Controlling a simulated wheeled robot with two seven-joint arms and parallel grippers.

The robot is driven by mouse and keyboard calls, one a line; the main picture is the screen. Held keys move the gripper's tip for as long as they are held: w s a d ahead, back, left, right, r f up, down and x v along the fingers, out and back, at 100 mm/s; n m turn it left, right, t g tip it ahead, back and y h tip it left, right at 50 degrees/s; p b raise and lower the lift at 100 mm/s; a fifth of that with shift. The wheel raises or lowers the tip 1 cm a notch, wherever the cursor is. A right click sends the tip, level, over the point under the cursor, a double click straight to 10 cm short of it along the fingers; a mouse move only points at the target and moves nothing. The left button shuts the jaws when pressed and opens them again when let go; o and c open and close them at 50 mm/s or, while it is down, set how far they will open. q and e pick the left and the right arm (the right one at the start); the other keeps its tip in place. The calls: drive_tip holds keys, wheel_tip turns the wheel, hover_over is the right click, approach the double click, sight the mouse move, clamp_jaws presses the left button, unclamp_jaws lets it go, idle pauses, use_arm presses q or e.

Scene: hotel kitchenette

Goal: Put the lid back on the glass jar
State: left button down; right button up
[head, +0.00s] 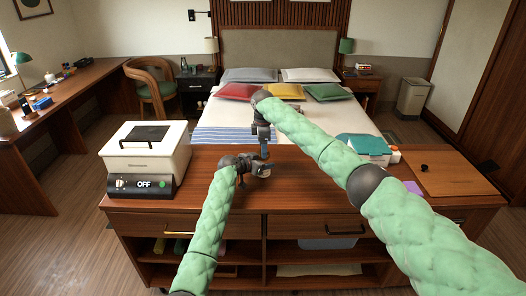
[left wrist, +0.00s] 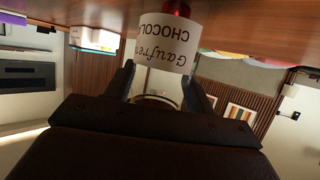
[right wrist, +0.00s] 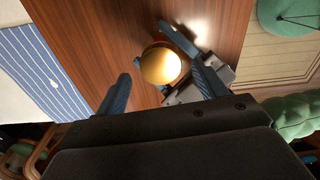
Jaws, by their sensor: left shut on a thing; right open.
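The jar (left wrist: 160,45) has a white label reading "Gaufres CHOCOLA…", upside down in the left wrist view, with red at its table end. My left gripper (left wrist: 158,82) is shut on the jar, one finger on each side. In the right wrist view a round gold lid (right wrist: 160,66) shows from above over the jar; whether it is seated is unclear. My right gripper (right wrist: 160,88) is open above it, fingers apart on either side. In the head view my left gripper (head: 264,171) and right gripper (head: 264,152) are close together over the counter, hiding most of the jar.
A white appliance marked OFF (head: 145,160) stands at the counter's left. At the right are a teal-topped box (head: 362,145) and a wooden board (head: 445,175) with a small black object (head: 424,168). The counter (head: 310,190) is bare around the grippers. A bed (head: 215,112) lies behind.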

wheel_tip(320, 180, up, 2)
drive_tip(key=shift+r, duration=0.1)
drive_tip(key=shift+c, duration=0.4)
drive_tip(key=shift+w+r, duration=0.15)
drive_tip(key=shift+r, duration=0.15)
drive_tip(key=shift+t+h, duration=0.3)
drive_tip(key=r, duration=0.1)
drive_tip(key=d+r, duration=0.1)
drive_tip(key=w+r, duration=0.1)
drive_tip(key=shift+w+d+r, duration=0.1)
drive_tip(key=shift+d+r, duration=0.2)
drive_tip(key=shift+s+a+f+n, duration=0.1)
drive_tip(key=shift+s+n, duration=0.15)
drive_tip(key=shift+n, duration=0.35)
drive_tip(key=shift+s+a+f+n, duration=0.3)
drive_tip(key=shift+s+a+n, duration=0.1)
drive_tip(key=shift+n, duration=0.1)
drive_tip(key=shift+s+a+n, duration=0.1)
drive_tip(key=shift+a+n, duration=0.25)
drive_tip(key=shift+n, duration=0.35)
